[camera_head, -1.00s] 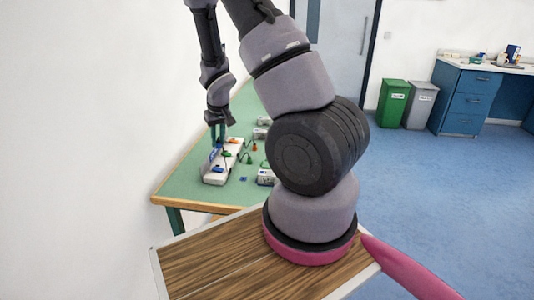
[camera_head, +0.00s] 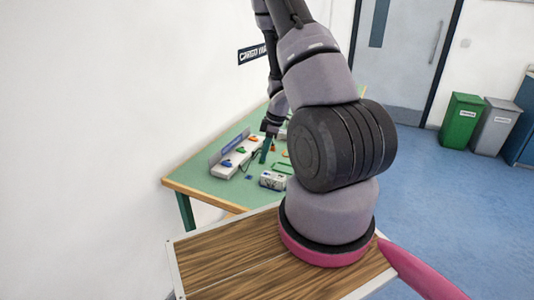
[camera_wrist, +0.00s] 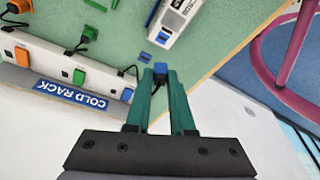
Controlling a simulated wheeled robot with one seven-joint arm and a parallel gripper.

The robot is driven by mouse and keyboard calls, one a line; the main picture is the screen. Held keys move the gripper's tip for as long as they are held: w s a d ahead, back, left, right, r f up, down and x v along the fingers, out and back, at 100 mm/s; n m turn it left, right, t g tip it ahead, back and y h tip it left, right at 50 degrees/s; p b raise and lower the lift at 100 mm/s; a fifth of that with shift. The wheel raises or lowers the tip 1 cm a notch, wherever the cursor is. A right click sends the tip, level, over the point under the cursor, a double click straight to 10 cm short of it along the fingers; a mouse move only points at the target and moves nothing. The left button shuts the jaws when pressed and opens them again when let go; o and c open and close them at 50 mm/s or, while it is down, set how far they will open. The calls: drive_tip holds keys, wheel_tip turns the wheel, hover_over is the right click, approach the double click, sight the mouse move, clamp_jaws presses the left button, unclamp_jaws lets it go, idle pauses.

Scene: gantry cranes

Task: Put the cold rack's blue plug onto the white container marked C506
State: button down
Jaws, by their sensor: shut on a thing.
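My gripper (camera_wrist: 160,85) is shut on a blue plug (camera_wrist: 160,70), held between the tips of its teal fingers. In the head view my gripper (camera_head: 265,152) is over the green table, to the right of the rack. The white cold rack (camera_wrist: 55,85) lies at left in the wrist view, its label upside down, with an orange plug (camera_wrist: 22,57), a green plug (camera_wrist: 78,76) and a blue patch (camera_wrist: 127,95). A white container (camera_wrist: 175,25) with an upside-down marking is beyond the fingertips, a blue patch (camera_wrist: 162,37) at its near end. The held plug appears apart from it.
Another green plug (camera_wrist: 90,33) and an orange one (camera_wrist: 18,6) are on the table's upper left side in the wrist view. A small white container (camera_head: 272,180) stands near the table's front. Dark cables run between the rack and other things. A white wall bounds the left.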

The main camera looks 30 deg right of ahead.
drive_tip(key=shift+s+d+f+n, duration=0.25)
drive_tip(key=shift+d+f+n, duration=0.15)
drive_tip(key=shift+n, duration=0.1)
drive_tip(key=shift+f, duration=2.45)
drive_tip(key=shift+f, duration=0.3)
drive_tip(key=shift+c, duration=1.1)
unclamp_jaws()
wheel_tip(320, 180, up, 7)
idle(0.3)
